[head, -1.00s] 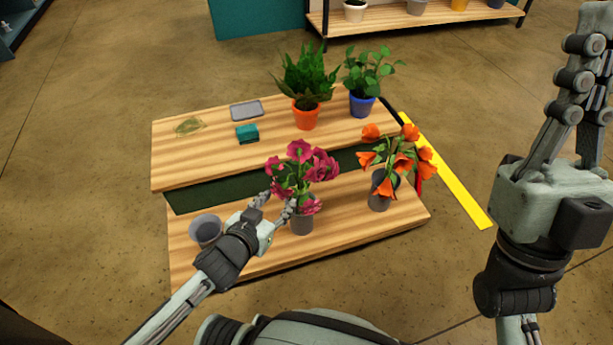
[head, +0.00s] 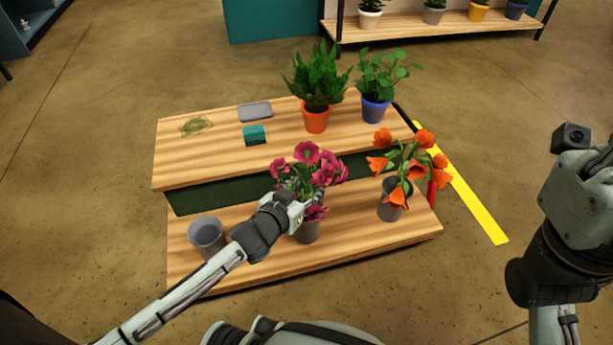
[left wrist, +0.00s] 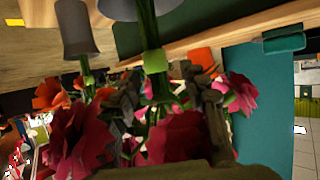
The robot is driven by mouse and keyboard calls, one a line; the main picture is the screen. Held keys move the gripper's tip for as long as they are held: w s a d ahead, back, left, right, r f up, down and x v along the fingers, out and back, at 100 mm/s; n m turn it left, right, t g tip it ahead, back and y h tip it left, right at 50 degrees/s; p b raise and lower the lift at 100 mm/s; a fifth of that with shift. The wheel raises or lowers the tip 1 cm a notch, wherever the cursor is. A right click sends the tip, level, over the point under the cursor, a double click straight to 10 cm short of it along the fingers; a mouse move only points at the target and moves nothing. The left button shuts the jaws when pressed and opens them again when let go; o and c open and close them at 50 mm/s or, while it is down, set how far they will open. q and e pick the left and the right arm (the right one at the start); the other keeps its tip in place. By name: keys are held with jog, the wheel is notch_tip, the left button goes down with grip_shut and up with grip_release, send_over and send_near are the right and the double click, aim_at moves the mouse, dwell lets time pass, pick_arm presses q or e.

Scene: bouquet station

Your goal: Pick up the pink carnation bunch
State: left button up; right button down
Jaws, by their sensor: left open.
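The pink carnation bunch (head: 318,168) stands upright in a grey pot (head: 307,233) on the lower front shelf of the wooden bench. My left gripper (head: 292,196) is at the bunch's left side, just above the pot rim, its fingertips partly hidden by blooms. In the left wrist view, the stems with a light green band (left wrist: 155,61) run down between my two open fingers (left wrist: 165,100). Pink blooms (left wrist: 180,138) fill the near part of that view. I cannot tell whether the fingers touch the stems. My right gripper's fingers are out of view.
Orange flowers (head: 408,160) in a grey pot stand close on the right. An empty grey pot (head: 206,233) is on the left. Behind, the upper shelf (head: 185,158) holds two potted plants, a teal block (head: 254,134) and a grey tray (head: 255,112).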

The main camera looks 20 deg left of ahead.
pick_arm(q)
jog(key=shift+c, duration=0.5)
grip_shut()
jog(key=shift+r, duration=0.15)
